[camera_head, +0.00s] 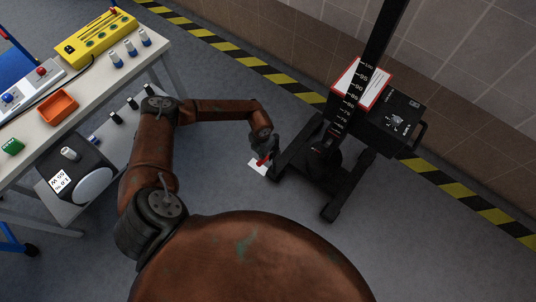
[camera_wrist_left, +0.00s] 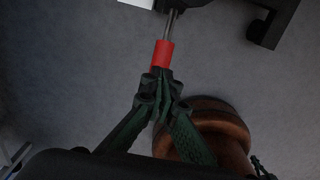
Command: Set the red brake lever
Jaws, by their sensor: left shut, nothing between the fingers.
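The red brake lever (camera_head: 264,160) shows as a small red piece low beside the foot of the black sliding jack (camera_head: 339,130). In the left wrist view the lever is a red sleeve (camera_wrist_left: 162,54) on a thin metal rod. My left gripper (camera_head: 263,145) is at the lever, with its arm reaching in from the left. In the left wrist view its fingers (camera_wrist_left: 161,78) are shut and empty. Their tips are at the near end of the red sleeve; I cannot tell whether they touch it.
A white plate (camera_head: 257,168) lies by the lever. The jack has a scaled mast, a black box (camera_head: 394,121) and spread legs on the grey floor. A workbench (camera_head: 88,95) with an orange tray (camera_head: 58,107) and a yellow device (camera_head: 95,37) stands at left. A striped floor line runs behind.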

